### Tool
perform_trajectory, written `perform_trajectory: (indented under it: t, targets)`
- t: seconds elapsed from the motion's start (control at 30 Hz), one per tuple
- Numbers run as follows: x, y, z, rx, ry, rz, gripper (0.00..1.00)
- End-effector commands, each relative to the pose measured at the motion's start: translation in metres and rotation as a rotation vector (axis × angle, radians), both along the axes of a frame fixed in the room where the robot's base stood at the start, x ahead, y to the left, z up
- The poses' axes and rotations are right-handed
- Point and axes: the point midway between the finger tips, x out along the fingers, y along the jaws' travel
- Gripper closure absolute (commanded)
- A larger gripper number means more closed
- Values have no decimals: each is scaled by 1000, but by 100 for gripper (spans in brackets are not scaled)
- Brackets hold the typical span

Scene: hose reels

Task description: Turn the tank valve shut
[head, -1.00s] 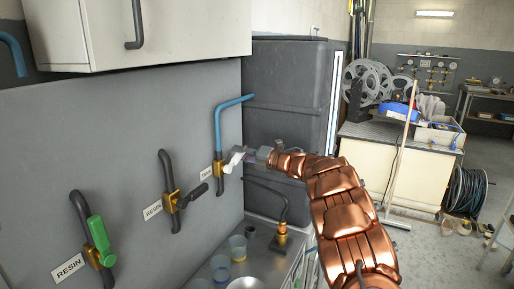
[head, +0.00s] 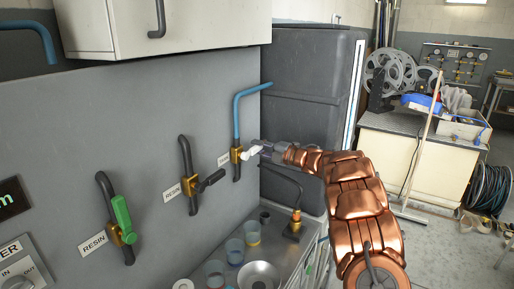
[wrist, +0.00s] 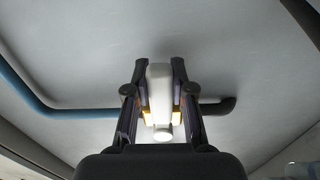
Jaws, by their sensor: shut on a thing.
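The tank valve has a brass body (head: 236,155) on a vertical blue pipe (head: 237,118) and a white lever handle (head: 253,151). My gripper (head: 262,149) is shut on this handle from the right. In the wrist view, the white handle (wrist: 160,90) lies between both fingers of my gripper (wrist: 158,70). There the handle stands crosswise to the pipe, blue on the left and dark on the right. The brass body (wrist: 147,115) is partly hidden behind the handle and fingers. The label beside the valve (head: 223,159) is hard to read now.
A resin valve with a black handle (head: 210,181) and one with a green handle (head: 122,219) are to the left on the grey panel. Cups (head: 235,249) and a bowl (head: 259,276) stand on the counter below. A dark tank (head: 312,100) stands behind my gripper.

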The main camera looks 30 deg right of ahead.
Motion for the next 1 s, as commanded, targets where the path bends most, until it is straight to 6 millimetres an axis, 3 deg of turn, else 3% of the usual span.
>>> perform_trajectory:
  t: [0.1, 0.13, 0.37, 0.77, 1.0]
  targets:
    - [0, -1, -1, 3, 1, -3, 100]
    - [0, -1, -1, 3, 1, -3, 75]
    - [0, 0, -1, 2, 1, -1, 51]
    - [-4, -3, -1, 0, 1, -2, 50]
    - [-36, -21, 0, 1, 1, -4, 50]
